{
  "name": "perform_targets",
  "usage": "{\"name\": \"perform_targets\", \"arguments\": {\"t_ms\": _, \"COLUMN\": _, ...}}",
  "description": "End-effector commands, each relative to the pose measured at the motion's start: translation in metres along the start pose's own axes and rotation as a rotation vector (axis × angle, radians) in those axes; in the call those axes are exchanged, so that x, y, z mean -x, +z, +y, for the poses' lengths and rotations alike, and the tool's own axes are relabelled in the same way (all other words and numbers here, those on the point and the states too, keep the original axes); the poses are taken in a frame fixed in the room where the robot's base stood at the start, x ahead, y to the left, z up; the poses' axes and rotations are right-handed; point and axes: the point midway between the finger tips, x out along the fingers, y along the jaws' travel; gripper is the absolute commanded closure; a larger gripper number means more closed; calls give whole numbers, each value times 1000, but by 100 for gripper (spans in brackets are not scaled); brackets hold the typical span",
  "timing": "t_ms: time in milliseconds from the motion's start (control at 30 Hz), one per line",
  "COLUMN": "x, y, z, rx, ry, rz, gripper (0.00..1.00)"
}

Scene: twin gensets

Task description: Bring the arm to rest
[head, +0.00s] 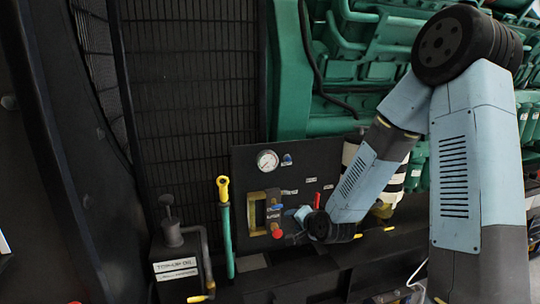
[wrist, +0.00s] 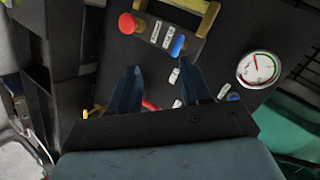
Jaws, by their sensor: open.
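My arm (head: 460,150) comes in from the right in the head view and bends down to the left, its end in front of a black control panel (head: 240,165). My gripper (head: 302,213) is close to the panel, right of a red knob (head: 277,233). In the wrist view my gripper (wrist: 158,68) shows two blue fingers spread apart with nothing between them. The panel lies beyond the fingertips, with the red knob (wrist: 127,23) and a blue knob (wrist: 178,45) ahead. I cannot tell whether a fingertip touches the panel.
A pressure gauge (head: 267,160) and a red lever (head: 317,200) are on the panel. A green rod with a yellow top (head: 223,188) and a top-up oil can (head: 175,270) stand left. Green engine parts (head: 360,45) are behind my arm, and a dark grille (head: 190,80) is at the back.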

Motion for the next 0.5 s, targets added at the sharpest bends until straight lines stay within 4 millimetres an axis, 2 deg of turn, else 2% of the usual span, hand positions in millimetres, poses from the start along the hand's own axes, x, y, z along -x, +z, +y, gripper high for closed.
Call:
{"name": "perform_targets", "arguments": {"t_ms": 267, "x": 44, "y": -27, "z": -11, "rx": 241, "ry": 159, "rz": -14, "gripper": 52}}
{"name": "perform_targets", "arguments": {"t_ms": 500, "x": 94, "y": -48, "z": -20, "rx": 402, "ry": 292, "rz": -32, "gripper": 52}}
